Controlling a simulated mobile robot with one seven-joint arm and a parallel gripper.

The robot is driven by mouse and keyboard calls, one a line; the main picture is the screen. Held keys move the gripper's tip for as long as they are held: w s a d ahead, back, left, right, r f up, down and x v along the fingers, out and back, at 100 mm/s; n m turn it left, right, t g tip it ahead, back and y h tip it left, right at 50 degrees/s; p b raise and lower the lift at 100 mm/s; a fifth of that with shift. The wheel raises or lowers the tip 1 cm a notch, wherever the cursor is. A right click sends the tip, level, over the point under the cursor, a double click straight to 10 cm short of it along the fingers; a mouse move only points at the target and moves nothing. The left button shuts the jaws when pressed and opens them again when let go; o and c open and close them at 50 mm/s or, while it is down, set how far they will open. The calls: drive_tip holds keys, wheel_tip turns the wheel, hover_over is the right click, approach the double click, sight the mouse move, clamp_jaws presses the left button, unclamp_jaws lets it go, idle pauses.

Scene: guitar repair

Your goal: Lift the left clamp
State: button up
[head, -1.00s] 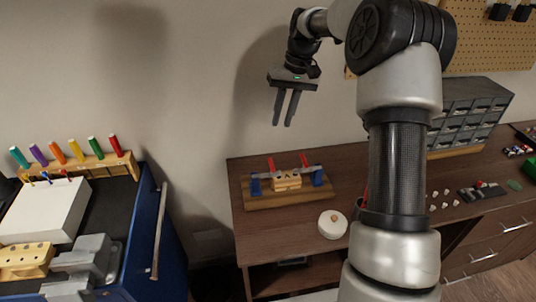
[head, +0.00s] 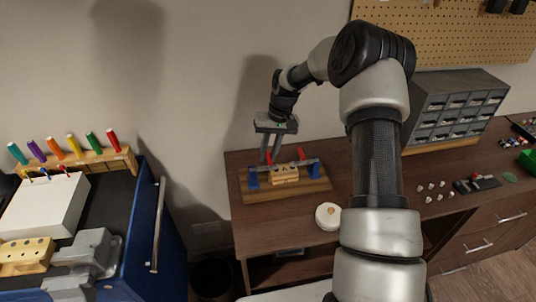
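The left clamp (head: 253,178), with a blue end and a red handle, is on a small wooden board (head: 300,192) on the brown bench. The right clamp (head: 315,169), also blue and red, is beside it. A light wooden block (head: 285,175) with holes lies between their blue ends. My gripper (head: 269,160) points down at the left clamp's red handle, with its two fingers apart. The fingers cover much of that handle; I cannot tell whether they touch it.
A white round object (head: 328,216) sits in front of the board. A grey drawer cabinet (head: 455,112) stands at the back right, with several small white pieces (head: 430,190) before it. A blue cart (head: 143,225) with markers stands at left, separated by a gap.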

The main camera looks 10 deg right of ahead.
drive_tip(key=shift+f, duration=0.4)
clamp_jaws()
